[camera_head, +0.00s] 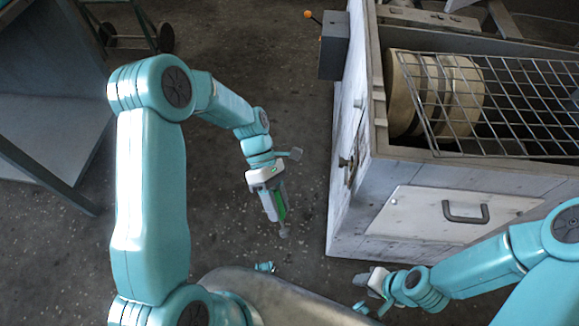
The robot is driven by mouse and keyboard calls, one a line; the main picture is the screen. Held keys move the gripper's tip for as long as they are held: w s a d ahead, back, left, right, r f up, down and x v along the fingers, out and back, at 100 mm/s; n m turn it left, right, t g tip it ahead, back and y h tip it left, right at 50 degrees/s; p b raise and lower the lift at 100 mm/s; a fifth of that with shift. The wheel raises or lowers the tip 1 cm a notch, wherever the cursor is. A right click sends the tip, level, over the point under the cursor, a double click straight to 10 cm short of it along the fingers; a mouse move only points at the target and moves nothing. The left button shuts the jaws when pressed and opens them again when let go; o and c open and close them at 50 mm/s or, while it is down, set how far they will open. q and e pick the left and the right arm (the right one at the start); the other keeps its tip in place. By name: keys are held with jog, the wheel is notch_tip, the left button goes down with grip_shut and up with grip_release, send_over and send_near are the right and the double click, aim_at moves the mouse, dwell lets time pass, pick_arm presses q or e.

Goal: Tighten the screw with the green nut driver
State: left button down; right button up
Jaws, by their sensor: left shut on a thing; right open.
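My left gripper (271,196) is in the open space left of the blower housing (350,215). It is shut on the green nut driver (280,207), whose tip points down in the picture, apart from the housing. My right gripper (362,291) is open and empty, low in the picture in front of the housing's lower left corner. A small protruding fitting (346,162) shows on the housing's left side face; I cannot tell whether it is the screw.
A wire grille (510,105) covers part of the housing's open top, over a pale drum (403,95). A grey box (333,45) with orange-tipped levers sticks out at the upper left corner. The front panel has a handle (466,218). A grey cabinet (50,105) stands far left.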

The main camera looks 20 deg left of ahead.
pick_arm(q)
jog(key=w+a+r+n+t+h+b, duration=0.2)
jog(key=w+n+t+h+b, duration=0.6)
jog(key=w+n+t+h, duration=0.3)
jog(key=w+d+n+t, duration=0.1)
jog(key=w+d, duration=0.1)
jog(key=d, duration=0.4)
jog(key=shift+w+y+b, duration=0.35)
jog(key=shift+y+b, duration=0.05)
pick_arm(e)
notch_tip(320, 180, down, 10)
jog(key=shift+d+f, duration=0.25)
pick_arm(q)
jog(key=shift+r, duration=0.1)
pick_arm(e)
jog(key=shift+r, duration=0.1)
pick_arm(q)
jog(key=shift+w+d+p, duration=0.1)
jog(key=shift+p, duration=0.25)
pick_arm(e)
jog(key=shift+s+r, duration=0.1)
jog(key=shift+r, duration=0.1)
jog(key=shift+r, duration=0.1)
